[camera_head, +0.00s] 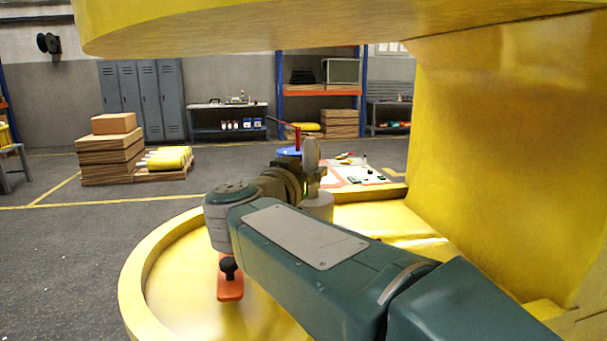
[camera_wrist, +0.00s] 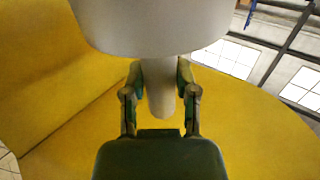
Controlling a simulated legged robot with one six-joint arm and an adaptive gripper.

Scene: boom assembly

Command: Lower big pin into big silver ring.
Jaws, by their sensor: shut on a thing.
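In the wrist view the big pin (camera_wrist: 161,92) is a pale grey cylinder with a rounded end. A much wider pale grey round body (camera_wrist: 155,25) covers its other end at the top. My gripper (camera_wrist: 160,78) has one finger on each side of the pin and is shut on it. In the head view my gripper (camera_head: 309,174) is beyond my wrist, largely hidden by it. A grey round piece (camera_head: 318,206) shows just below it, over the yellow structure; I cannot tell if it is the big silver ring or part of the pin. No ring opening is visible.
A yellow plate overhead (camera_head: 240,30) and a yellow wall (camera_head: 490,150) on the right enclose the arm. A rimmed yellow base (camera_head: 150,265) lies below. Behind are a mat with small parts (camera_head: 350,175), stacked boxes (camera_head: 108,157) and shelves. Open floor lies left.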

